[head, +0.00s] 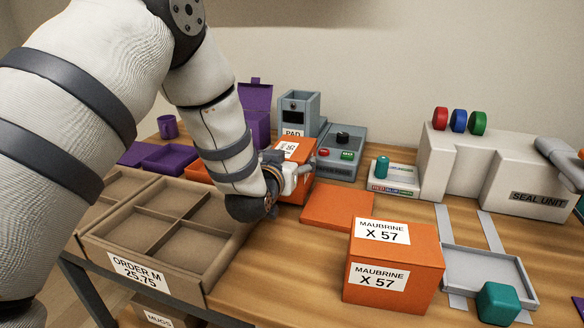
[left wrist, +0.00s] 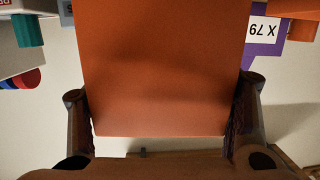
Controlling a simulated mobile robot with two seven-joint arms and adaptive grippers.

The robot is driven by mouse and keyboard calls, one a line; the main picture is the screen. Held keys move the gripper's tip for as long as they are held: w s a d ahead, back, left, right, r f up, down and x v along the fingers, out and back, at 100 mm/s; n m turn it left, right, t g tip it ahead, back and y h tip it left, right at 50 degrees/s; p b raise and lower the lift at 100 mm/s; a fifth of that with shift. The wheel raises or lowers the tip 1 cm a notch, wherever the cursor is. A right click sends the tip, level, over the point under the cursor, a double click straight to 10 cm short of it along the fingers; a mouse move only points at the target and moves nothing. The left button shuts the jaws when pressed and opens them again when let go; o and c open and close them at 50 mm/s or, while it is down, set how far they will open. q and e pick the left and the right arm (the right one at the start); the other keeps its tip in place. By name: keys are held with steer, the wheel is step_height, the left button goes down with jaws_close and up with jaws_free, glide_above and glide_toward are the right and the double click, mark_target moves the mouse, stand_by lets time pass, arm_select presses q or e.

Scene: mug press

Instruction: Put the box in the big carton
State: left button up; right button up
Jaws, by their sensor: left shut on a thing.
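My left gripper (head: 290,178) is shut on an orange box (head: 296,150) with a white label, near the middle of the table. In the left wrist view the orange box (left wrist: 155,70) fills the space between the two fingers. My arm hides part of it in the head view. The big carton (head: 150,262), brown with several compartments and the label "ORDER M 25.75", stands to the left of the gripper, partly under my arm. The compartments that show look empty. Another orange box (head: 395,270), marked "MAUBRINE X 57", stands closed at the front.
A flat orange piece (head: 338,205) lies just right of the gripper. Behind stand the grey pad unit (head: 298,108) and a button panel (head: 340,152). Purple open boxes (head: 168,160) lie behind my arm. The seal unit (head: 525,180) and a grey tray (head: 488,262) are at right.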

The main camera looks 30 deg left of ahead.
arm_select(q)
steer(key=shift+f, duration=0.75)
steer(key=shift+r, duration=0.2)
steer(key=shift+f, duration=0.1)
steer(key=o, duration=1.6)
steer(key=shift+o, duration=0.2)
